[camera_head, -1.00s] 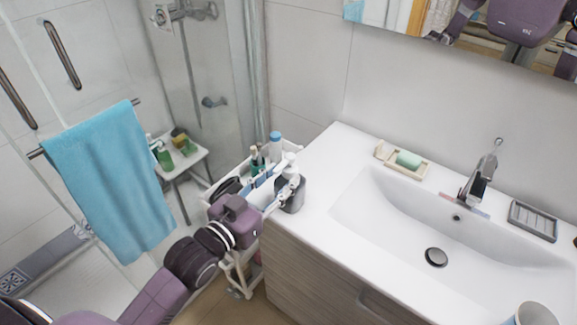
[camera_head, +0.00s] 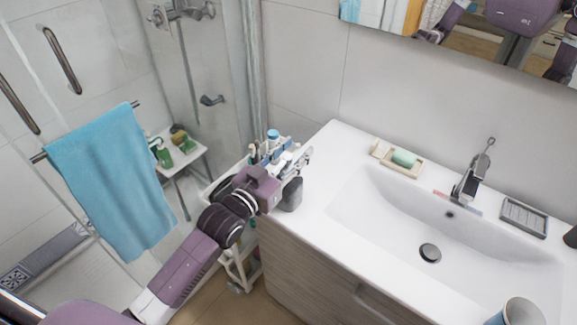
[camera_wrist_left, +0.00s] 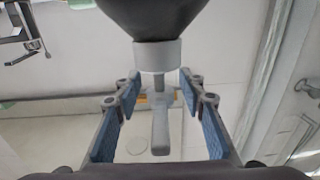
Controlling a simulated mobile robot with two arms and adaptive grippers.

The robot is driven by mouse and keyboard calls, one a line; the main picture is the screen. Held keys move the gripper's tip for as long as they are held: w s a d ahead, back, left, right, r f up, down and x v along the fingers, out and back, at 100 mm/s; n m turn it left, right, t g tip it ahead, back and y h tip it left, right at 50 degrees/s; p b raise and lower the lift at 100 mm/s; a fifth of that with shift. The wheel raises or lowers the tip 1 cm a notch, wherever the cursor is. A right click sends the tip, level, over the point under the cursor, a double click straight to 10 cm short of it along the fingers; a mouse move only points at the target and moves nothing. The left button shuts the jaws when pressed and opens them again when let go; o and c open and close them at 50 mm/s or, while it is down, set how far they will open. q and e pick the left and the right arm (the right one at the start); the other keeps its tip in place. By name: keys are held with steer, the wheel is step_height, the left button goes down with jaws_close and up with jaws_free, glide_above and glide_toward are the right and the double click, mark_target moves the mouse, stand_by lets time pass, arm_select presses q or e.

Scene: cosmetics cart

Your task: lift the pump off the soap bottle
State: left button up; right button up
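The dark grey soap bottle (camera_head: 292,194) stands on the left end of the white sink counter. In the left wrist view, which shows the scene upside down, its dark body (camera_wrist_left: 158,16) is at the top. The grey pump (camera_wrist_left: 159,128), with its collar and long nozzle, points down the picture between my fingers. My left gripper (camera_head: 287,160) is at pump height over the bottle. In the wrist view, the left gripper (camera_wrist_left: 160,108) is open, with a blue-padded finger on each side of the pump and visible gaps. In the head view my gripper largely hides the pump. My right gripper is not in view.
A white cart (camera_head: 232,162) with cosmetics, including a blue-capped bottle (camera_head: 273,136), stands left of the counter beside my gripper. A soap dish (camera_head: 383,153) with green soap, a faucet (camera_head: 470,183) and a blue cup (camera_head: 517,314) surround the basin. The counter between bottle and basin is clear.

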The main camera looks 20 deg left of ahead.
arm_select(q)
steer(key=shift+c, duration=0.3)
steer(key=shift+s, duration=0.1)
jaws_close()
